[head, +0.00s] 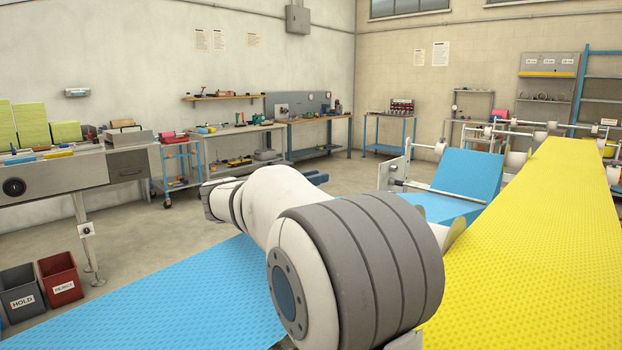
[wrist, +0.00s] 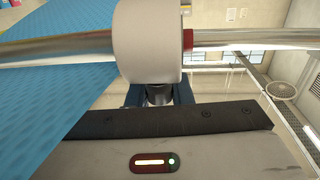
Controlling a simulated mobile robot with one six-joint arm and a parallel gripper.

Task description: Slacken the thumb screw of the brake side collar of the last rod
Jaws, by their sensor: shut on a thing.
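In the wrist view a wide white collar (wrist: 150,45) sits around a shiny steel rod (wrist: 60,46) that runs across the picture. A narrow red ring (wrist: 188,40) is on the rod just right of the collar. A dark thumb screw (wrist: 159,94) sticks out of the collar toward me. My gripper (wrist: 159,100) has its blue fingers on both sides of this screw and is shut on it. The screw's far part is hidden by the collar and fingers.
A blue dimpled web (head: 200,290) and a yellow web (head: 545,230) stretch across the foreground. Other white collars (head: 440,148) sit on rods at the right. A bench (head: 90,165) and bins (head: 60,277) stand left. Open floor lies beyond the blue web.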

